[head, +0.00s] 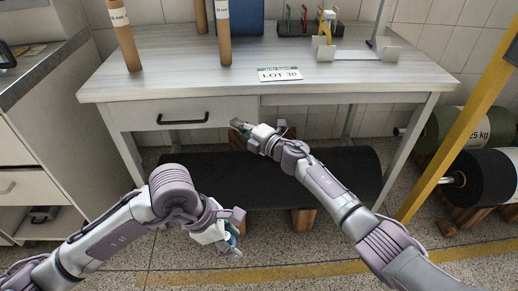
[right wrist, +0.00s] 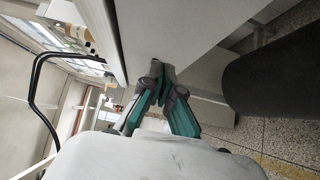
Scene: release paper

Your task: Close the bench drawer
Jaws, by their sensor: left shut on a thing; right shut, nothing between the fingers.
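The bench drawer (head: 150,112) is a pale front with a black bar handle (head: 183,121) under the left part of the bench top. I cannot tell for sure whether it stands out from the frame. My right gripper (head: 236,124) is shut and empty, at the right end of the drawer front, right of the handle. In the right wrist view its closed fingertips (right wrist: 161,70) are against or very close to a pale panel, and a black handle (right wrist: 37,80) shows at left. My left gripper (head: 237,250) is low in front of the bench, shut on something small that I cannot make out.
The bench top (head: 270,55) holds brown tubes (head: 125,45), a LOT 30 sign (head: 280,74) and a small rack. A large black roll (head: 330,170) lies below on wooden supports. A yellow post (head: 460,120) and more rolls stand right; a cabinet (head: 35,150) stands left.

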